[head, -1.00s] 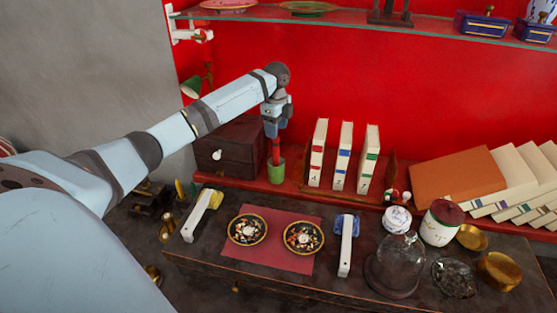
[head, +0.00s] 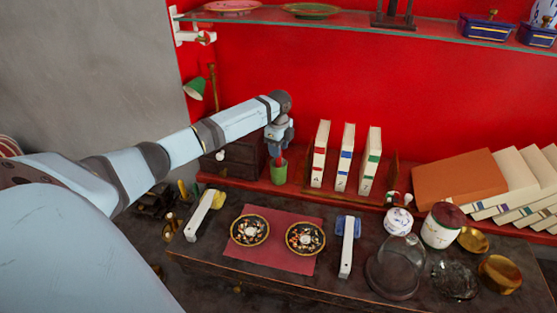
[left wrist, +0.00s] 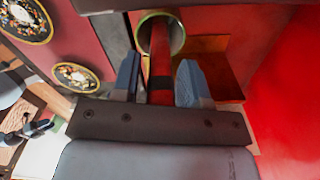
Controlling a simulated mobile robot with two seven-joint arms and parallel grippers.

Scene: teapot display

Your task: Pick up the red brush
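The red brush (head: 280,160) stands upright in a small green cup (head: 278,174) on the red ledge. In the left wrist view the brush (left wrist: 160,72) runs from the cup (left wrist: 172,24) back between my fingers. My left gripper (head: 279,147) is over the cup, around the upper part of the brush. In the left wrist view my left gripper (left wrist: 160,82) is open, with blue fingers on either side of the brush. A gap shows at the left finger; the right finger is very close to it. The brush's upper end is hidden by the gripper.
A dark wooden box (head: 245,158) stands left of the cup. Upright white books (head: 345,158) stand to the right. Black patterned plates (head: 250,230) lie on a red mat (head: 275,262) in front. A glass dome (head: 397,268) is at right; a glass shelf (head: 350,22) runs above.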

